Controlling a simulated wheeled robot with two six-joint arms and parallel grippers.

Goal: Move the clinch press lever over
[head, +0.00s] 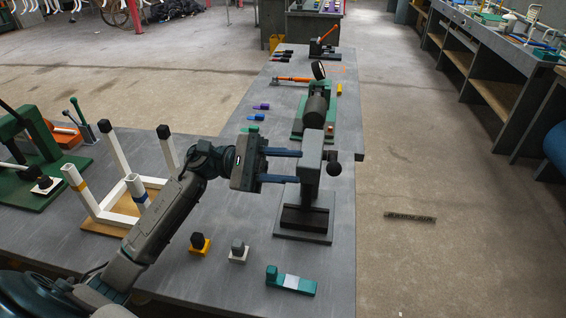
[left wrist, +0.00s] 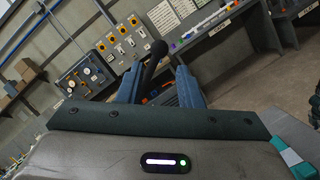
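The clinch press (head: 308,190) stands near the right edge of the bench, with a grey upright body and a black base. Its dark lever knob (head: 334,168) shows at the right of the body; most of the lever is hidden in the head view. My left gripper (head: 300,166) reaches in from the left, its two blue fingers spread and pointing at the press head. In the left wrist view a black lever with a rounded end (left wrist: 157,55) shows between the spread blue fingers (left wrist: 160,88), with gaps beside it. I cannot tell whether they touch it. My right gripper is not in view.
A white chair frame (head: 110,200) stands upside down at left, beside a green press (head: 35,140). Small blocks (head: 199,243) and a teal-and-white part (head: 290,281) lie in front. A green-based machine (head: 314,115) stands behind.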

